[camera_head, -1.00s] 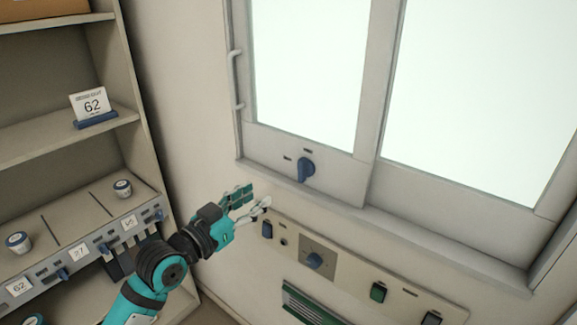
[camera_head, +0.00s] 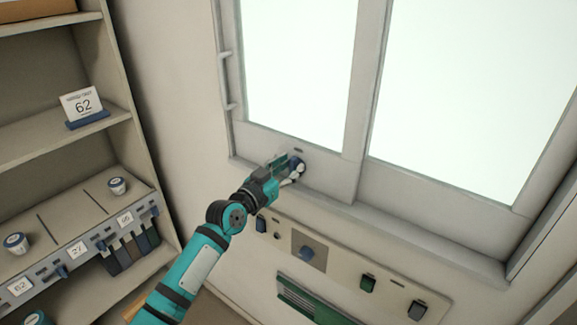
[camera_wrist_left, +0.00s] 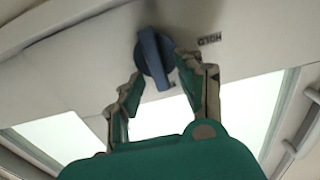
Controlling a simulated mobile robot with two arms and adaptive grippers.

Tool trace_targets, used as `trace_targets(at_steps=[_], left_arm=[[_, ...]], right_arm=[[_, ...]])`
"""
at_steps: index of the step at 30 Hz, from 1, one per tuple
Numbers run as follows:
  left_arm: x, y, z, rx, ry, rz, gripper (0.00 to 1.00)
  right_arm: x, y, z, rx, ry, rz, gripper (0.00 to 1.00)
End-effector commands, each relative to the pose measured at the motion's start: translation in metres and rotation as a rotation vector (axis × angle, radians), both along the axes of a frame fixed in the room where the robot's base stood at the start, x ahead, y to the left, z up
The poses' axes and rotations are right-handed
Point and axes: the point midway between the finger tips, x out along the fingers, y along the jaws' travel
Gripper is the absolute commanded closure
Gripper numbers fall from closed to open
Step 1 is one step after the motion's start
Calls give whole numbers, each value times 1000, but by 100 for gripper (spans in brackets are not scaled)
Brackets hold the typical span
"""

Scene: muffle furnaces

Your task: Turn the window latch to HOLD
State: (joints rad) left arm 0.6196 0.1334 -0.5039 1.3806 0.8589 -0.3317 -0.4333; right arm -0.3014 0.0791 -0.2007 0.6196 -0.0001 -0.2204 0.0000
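The blue window latch (camera_wrist_left: 155,60) sits on the lower window frame, and its handle stands roughly upright in the left wrist view. A HOLD label (camera_wrist_left: 209,40) is to its right there, and it reads upside down. My left gripper (camera_wrist_left: 157,74) is open, with one fingertip on either side of the latch's lower part; I cannot tell whether they touch it. In the head view my left gripper (camera_head: 293,170) is at the window frame and covers most of the latch (camera_head: 301,163). My right gripper is not in view.
Below the window is a control panel (camera_head: 335,268) with a blue knob (camera_head: 306,253) and several switches. A shelf unit (camera_head: 60,140) with a "62" card (camera_head: 83,105) and small jars stands at the left. A window handle (camera_head: 224,80) is at the frame's left edge.

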Motion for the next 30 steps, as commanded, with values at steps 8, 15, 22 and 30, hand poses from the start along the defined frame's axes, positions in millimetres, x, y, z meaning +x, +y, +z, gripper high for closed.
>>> trace_targets(at_steps=[8, 15, 22, 30], left_arm=[[0, 0, 0, 0, 0, 0, 73], [0, 0, 0, 0, 0, 0, 100], [0, 0, 0, -3, 2, 0, 100], [1, 1, -1, -67, 50, -1, 100]], right_arm=[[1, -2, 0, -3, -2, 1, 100], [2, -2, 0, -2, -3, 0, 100], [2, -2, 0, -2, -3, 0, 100], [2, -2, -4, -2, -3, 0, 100]])
